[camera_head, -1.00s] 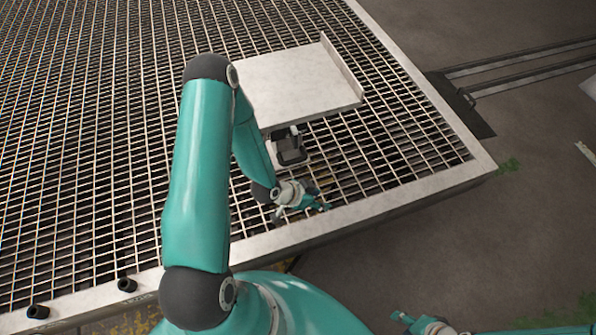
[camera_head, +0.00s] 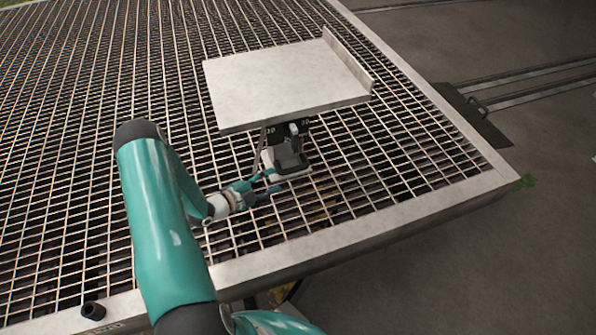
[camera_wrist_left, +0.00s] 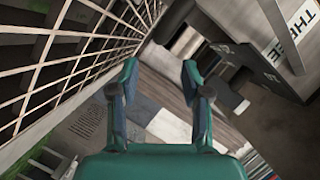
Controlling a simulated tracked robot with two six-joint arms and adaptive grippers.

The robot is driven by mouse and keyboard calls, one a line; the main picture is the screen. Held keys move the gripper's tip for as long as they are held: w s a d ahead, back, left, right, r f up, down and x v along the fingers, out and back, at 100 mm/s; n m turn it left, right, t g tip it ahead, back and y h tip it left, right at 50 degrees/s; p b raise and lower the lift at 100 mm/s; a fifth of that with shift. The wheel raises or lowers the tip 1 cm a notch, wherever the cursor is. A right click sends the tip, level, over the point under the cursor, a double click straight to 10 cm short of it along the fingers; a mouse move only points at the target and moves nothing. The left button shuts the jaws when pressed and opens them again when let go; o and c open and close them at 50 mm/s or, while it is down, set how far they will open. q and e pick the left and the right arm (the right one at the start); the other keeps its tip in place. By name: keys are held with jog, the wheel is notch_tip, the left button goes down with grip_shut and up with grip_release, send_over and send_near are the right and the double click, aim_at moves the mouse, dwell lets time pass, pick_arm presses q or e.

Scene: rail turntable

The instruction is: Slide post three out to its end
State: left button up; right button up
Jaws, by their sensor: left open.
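A grey part with a white label reading THREE (camera_wrist_left: 293,38) is at the upper right of the left wrist view; I take it for post three. In the head view, a dark upright unit on a pale foot (camera_head: 288,160) stands on the grating, under the near edge of a flat grey plate. Small white numbers show beside it. My left gripper (camera_head: 262,188) is open, just left of and nearer than this foot. In the left wrist view its fingers (camera_wrist_left: 160,78) are spread with nothing between them. My right gripper is out of view.
The grey plate (camera_head: 280,85) has a raised lip on its right side and overhangs the unit. Open metal grating (camera_head: 390,160) surrounds it, bounded by a pale rim (camera_head: 350,231). A dark stub (camera_head: 93,311) sits on the near rim. Rails (camera_head: 530,85) run on the floor at right.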

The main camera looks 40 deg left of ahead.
aim_at(291, 172)
pick_arm(q)
jog(key=b+x, duration=0.1)
jog(key=x, duration=1)
